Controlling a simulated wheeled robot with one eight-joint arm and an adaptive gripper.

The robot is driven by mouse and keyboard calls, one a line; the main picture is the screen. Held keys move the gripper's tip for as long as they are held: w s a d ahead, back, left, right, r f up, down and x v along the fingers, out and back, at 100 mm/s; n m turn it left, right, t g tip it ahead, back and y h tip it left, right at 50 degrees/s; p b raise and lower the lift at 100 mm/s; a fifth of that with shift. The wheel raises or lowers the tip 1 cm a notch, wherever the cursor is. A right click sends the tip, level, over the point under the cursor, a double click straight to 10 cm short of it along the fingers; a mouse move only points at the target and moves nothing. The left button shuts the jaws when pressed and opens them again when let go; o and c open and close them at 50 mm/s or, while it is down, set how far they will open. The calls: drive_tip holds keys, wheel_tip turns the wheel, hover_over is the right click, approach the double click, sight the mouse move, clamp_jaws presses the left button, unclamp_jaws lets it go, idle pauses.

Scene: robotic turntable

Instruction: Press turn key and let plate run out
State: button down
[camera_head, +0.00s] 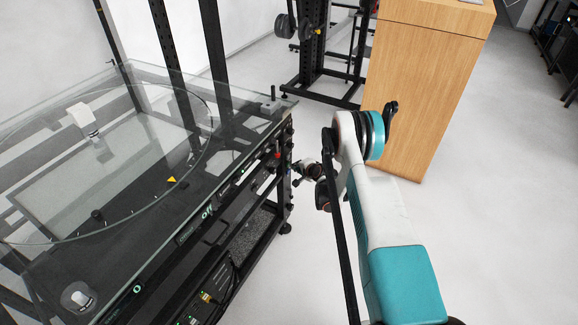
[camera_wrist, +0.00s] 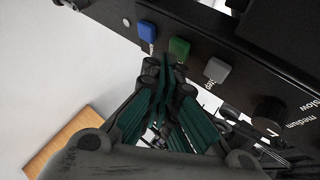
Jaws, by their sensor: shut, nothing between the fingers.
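The turntable's black control panel (camera_wrist: 228,52) fills the top right of the wrist view. It carries a blue key (camera_wrist: 147,32), a green key (camera_wrist: 179,50), a grey key (camera_wrist: 216,70) and a black knob (camera_wrist: 268,108) labelled slow and medium. My gripper (camera_wrist: 165,64) is shut and empty. Its fingertips are just below the green key; I cannot tell whether they touch it. The fingers hide the label by the green key. In the head view, the round glass plate (camera_head: 120,150) lies on the turntable, and my gripper (camera_head: 299,174) is at the frame's right end.
A white object (camera_head: 82,118) and a small yellow triangle marker (camera_head: 171,180) show at the plate. A wooden cabinet (camera_head: 420,90) stands close behind my arm. Black racks (camera_head: 318,70) stand further back. Grey floor is free to the right.

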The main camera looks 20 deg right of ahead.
drive_tip(key=shift+s, duration=0.1)
drive_tip(key=shift+s+d, duration=0.25)
idle(0.4)
drive_tip(key=s+d, duration=0.1)
drive_tip(key=s, duration=0.1)
drive_tip(key=s+d, duration=0.2)
idle(0.4)
